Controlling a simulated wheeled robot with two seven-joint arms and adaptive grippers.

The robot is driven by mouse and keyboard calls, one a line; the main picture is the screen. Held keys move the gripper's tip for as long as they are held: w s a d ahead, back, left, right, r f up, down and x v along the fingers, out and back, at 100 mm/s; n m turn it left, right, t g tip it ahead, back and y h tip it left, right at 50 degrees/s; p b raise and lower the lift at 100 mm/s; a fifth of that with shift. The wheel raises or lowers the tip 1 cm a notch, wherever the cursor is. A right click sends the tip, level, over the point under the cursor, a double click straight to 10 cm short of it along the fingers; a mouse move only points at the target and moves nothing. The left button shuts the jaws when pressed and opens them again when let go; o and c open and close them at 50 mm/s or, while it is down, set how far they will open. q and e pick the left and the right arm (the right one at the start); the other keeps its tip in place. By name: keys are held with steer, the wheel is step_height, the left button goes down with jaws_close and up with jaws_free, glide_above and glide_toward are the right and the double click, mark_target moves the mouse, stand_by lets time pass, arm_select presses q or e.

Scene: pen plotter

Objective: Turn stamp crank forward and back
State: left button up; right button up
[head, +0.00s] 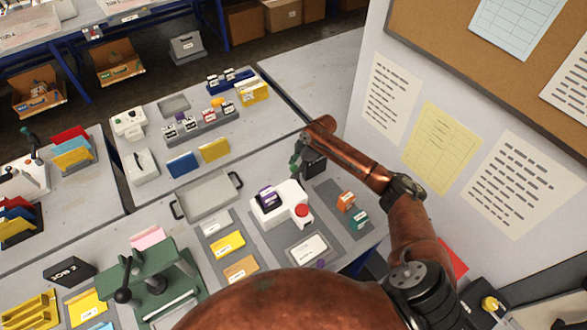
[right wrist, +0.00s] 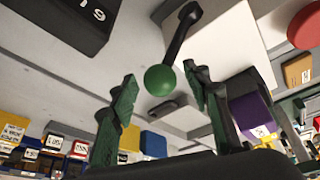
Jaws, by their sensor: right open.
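The stamp crank is a black arm (right wrist: 181,32) ending in a green ball knob (right wrist: 165,80), seen in the right wrist view. It reaches out beside the white stamp machine (right wrist: 215,50). My right gripper (right wrist: 160,78) is open, with the knob between or just beyond its green fingertips; I see no clear contact. In the head view, the white stamp machine (head: 283,212) has a purple block and a red button on top. My right gripper (head: 297,160) is just behind it, and I cannot make out the crank there. My left gripper is not in view.
A black numbered block (head: 314,165) stands close to my right gripper. A grey tray (head: 207,193) lies left of the machine. Orange and teal blocks (head: 346,201) stand to its right. A green press (head: 155,285) is at front left. A wall panel (head: 360,110) bounds the right.

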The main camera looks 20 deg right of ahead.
steer(key=shift+w+a+f, duration=0.1)
steer(key=shift+a+f, duration=0.05)
steer(key=shift+f, duration=0.3)
steer(key=shift+c, duration=0.2)
jaws_close()
